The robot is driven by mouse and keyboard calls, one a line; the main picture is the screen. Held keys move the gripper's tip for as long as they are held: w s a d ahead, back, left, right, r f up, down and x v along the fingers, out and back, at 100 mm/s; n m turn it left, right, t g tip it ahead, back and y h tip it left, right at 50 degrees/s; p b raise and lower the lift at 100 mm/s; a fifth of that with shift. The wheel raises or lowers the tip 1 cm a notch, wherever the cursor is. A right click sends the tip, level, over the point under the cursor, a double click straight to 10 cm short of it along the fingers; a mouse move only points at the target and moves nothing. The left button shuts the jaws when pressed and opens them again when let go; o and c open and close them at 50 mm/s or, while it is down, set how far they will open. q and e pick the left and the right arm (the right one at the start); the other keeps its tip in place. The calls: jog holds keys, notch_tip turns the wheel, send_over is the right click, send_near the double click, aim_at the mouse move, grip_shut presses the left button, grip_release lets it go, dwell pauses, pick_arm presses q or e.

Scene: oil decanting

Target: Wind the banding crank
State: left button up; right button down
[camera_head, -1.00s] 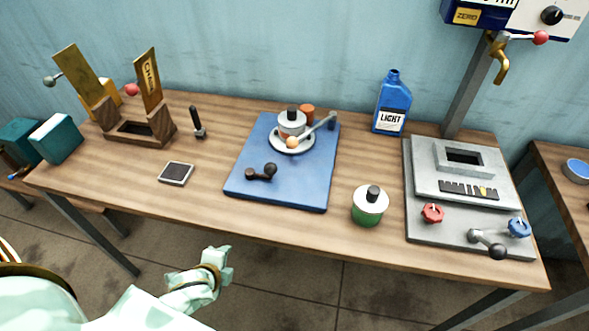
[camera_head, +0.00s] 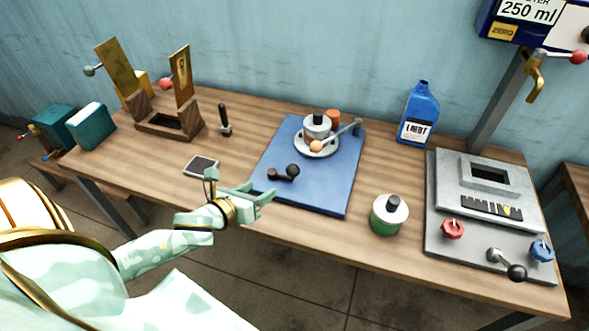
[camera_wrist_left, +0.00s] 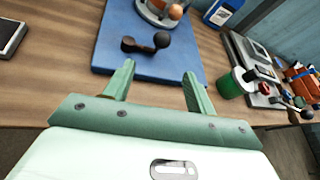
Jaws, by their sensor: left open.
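A small dark crank (camera_head: 283,173) with a round black knob sits on the front left part of a blue board (camera_head: 331,196). In the left wrist view the crank (camera_wrist_left: 146,44) lies beyond my open fingers (camera_wrist_left: 159,72). My right gripper is out of view.
A green tin (camera_head: 388,216) stands right of the board. A grey panel (camera_head: 468,262) with red and blue knobs and another crank (camera_head: 507,265) lies further right. A blue bottle (camera_head: 418,112) stands behind. A dark flat pad (camera_head: 201,166) lies left of the board.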

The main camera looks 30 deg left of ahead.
aim_at(290, 172)
pick_arm(q)
jog(key=shift+m, duration=0.3)
jog(key=b+x, duration=0.1)
jog(key=x, duration=0.4)
jog(key=b+x, duration=0.1)
jog(key=x, duration=0.5)
jog(key=b+x, duration=0.1)
jog(key=x, duration=0.4)
jog(key=shift+w+d+r+b, duration=0.2)
jog(key=shift+w+b, duration=0.1)
jog(key=shift+b, duration=0.1)
grip_shut()
